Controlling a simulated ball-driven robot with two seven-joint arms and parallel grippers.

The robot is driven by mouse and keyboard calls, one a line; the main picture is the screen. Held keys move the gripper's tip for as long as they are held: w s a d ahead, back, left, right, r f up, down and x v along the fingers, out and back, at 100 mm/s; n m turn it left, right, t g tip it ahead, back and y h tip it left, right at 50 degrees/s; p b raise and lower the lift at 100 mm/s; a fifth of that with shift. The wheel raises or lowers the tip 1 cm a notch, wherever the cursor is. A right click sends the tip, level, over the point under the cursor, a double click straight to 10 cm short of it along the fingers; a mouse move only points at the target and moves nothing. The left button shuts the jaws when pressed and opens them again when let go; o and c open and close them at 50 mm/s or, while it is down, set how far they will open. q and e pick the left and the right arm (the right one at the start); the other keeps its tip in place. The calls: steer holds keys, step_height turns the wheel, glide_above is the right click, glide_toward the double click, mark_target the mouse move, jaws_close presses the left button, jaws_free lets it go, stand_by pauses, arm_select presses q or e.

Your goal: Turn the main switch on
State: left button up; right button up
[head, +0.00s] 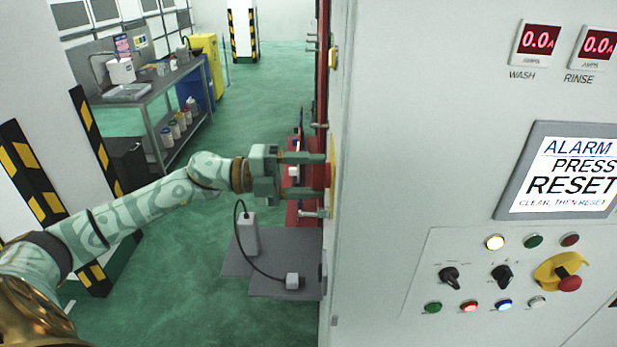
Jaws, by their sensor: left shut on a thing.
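The main switch (328,176) is on the left side face of the grey cabinet (420,120), seen almost edge-on. It shows as a small red handle on a yellow plate. My left gripper (322,174) reaches in from the left, its two fingers one above the other, pointing at the cabinet side. Its fingertips are at the red handle and shut on it. The angle hides how the handle is turned. My right gripper is out of view.
The cabinet front carries an alarm screen (563,175), black selector knobs (450,277), lit buttons and a red emergency stop (569,282). Its digital meters (540,40) read 0.0. A grey workbench (160,85) stands at the back left.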

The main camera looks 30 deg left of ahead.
arm_select(q)
steer(key=shift+f, duration=0.1)
steer(key=o, duration=1)
steer(key=b+v, duration=0.2)
steer(key=v, duration=1.4)
steer(key=shift+a, duration=0.2)
